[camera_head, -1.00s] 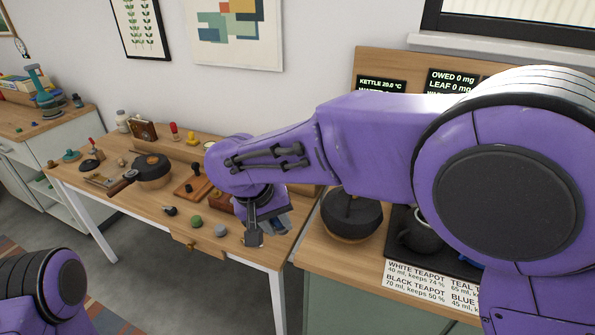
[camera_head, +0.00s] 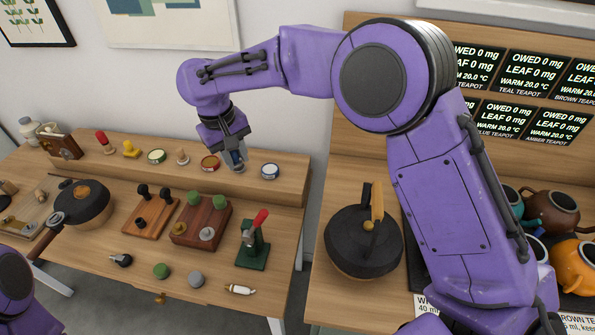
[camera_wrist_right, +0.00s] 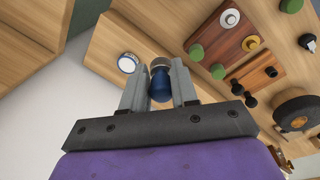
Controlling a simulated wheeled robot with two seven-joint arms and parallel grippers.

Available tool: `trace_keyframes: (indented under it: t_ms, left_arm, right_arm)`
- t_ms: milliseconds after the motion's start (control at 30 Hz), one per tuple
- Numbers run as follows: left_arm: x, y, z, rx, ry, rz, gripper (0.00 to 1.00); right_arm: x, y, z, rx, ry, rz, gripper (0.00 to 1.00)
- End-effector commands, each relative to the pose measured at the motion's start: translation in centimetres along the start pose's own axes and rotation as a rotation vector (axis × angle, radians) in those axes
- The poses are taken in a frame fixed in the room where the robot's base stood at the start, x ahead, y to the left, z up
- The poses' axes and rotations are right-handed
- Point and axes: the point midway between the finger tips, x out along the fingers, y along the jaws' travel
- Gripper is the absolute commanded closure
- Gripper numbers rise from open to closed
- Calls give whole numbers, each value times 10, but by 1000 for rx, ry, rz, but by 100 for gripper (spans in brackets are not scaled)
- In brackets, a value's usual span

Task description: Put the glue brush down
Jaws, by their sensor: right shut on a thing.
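My right gripper (camera_head: 235,164) is shut on the glue brush (camera_wrist_right: 159,84), a small dark blue piece with a rounded grey end. The wrist view shows it clasped between the two grey fingers.
Several stamps and tins stand along the ledge. Below are wooden blocks with knobs (camera_head: 201,222), a green press with a red handle (camera_head: 253,240), a dark pan (camera_head: 82,203) and a white tube (camera_head: 240,290).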

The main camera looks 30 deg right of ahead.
Motion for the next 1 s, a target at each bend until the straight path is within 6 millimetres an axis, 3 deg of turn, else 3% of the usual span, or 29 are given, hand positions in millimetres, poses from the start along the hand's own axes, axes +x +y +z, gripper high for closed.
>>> trace_keyframes:
  t_ms: [33,100,200,533,700,933,1000]
  left_arm:
    - [-5,0,-2,0,0,0,57]
    - [-7,0,-3,0,1,1,57]
    - [-8,0,-4,0,1,1,57]
    - [-29,-2,-13,0,1,1,57]
    - [-38,-3,-16,0,1,1,57]
    - [-45,-4,-19,0,2,1,57]
    - [-46,-4,-20,0,2,1,57]
  right_arm:
    - [7,18,-11,-23,-21,-34,100]
    - [17,37,-21,-60,-37,-65,100]
    - [27,55,-26,-89,-49,-84,100]
    - [75,134,-6,-96,-51,-90,100]
    - [116,157,1,-100,-51,-87,100]
    - [145,175,6,-99,-50,-86,100]
    - [159,170,6,-102,-50,-86,100]
